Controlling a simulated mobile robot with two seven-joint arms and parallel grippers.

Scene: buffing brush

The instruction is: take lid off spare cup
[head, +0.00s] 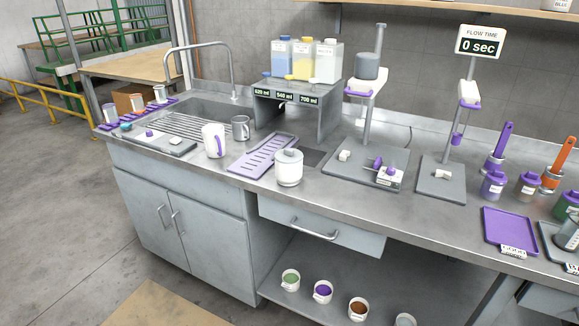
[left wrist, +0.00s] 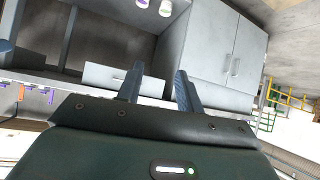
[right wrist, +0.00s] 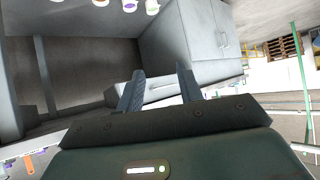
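A white lidded cup (head: 288,168) with a knob on top stands upright near the counter's front edge, right of a purple slotted tray. Its lid (head: 289,155) sits on it. No label reading "spare" is legible, so I cannot tell for certain that this is the spare cup. My left gripper (left wrist: 159,70) is open and empty in the left wrist view. My right gripper (right wrist: 160,70) is open and empty in the right wrist view. Neither gripper shows in the head view, and no cup is between the fingers of either one.
A white mug (head: 213,141) and a grey mug (head: 240,128) stand left of the purple slotted tray (head: 254,167). A grey stand base (head: 350,172) is to the right. A drawer (head: 318,226) is under the counter edge.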

